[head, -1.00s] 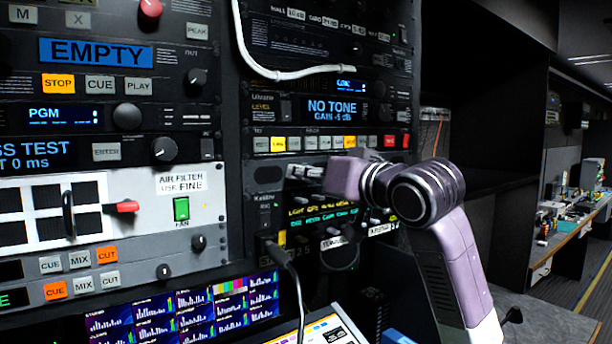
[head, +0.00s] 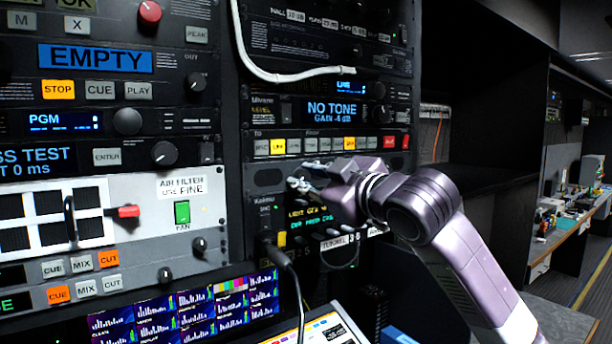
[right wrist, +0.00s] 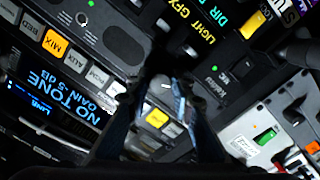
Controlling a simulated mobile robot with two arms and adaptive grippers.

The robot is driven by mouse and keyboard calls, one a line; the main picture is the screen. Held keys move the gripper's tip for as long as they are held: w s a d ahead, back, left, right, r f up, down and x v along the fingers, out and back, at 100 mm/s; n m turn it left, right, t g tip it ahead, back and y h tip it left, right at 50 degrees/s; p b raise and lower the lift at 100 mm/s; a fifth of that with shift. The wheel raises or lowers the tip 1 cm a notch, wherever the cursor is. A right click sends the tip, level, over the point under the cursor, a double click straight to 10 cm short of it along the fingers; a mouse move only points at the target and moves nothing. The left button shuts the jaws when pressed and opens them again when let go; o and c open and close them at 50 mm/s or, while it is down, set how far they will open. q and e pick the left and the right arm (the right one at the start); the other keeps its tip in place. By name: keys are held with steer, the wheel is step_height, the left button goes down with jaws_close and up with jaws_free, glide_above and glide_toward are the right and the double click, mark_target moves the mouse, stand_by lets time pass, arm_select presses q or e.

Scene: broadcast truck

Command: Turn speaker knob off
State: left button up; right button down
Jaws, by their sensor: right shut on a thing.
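The speaker panel (head: 270,178), a dark strip with an oval grille, sits below the NO TONE unit in the head view. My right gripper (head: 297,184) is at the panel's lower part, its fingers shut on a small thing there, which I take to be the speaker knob. The fingers hide the knob, so its setting cannot be read. In the right wrist view my right gripper (right wrist: 165,95) shows as dark, blurred fingers against the rack. My left gripper is not in view.
The NO TONE unit (head: 333,110) with its button row is just above the hand. A panel with green text (head: 310,218) and a black cable plug (head: 272,252) are just below. A white cable (head: 290,75) hangs above. Free room lies right, before the dark shelf (head: 480,175).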

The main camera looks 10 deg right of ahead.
steer(key=shift+f+n, duration=0.15)
steer(key=shift+n, duration=0.75)
steer(key=shift+f+n, duration=0.15)
steer(key=shift+n, duration=0.75)
steer(key=c, duration=2.1)
jaws_free()
steer(key=o, duration=0.4)
steer(key=shift+r, duration=0.15)
steer(key=v, duration=1.2)
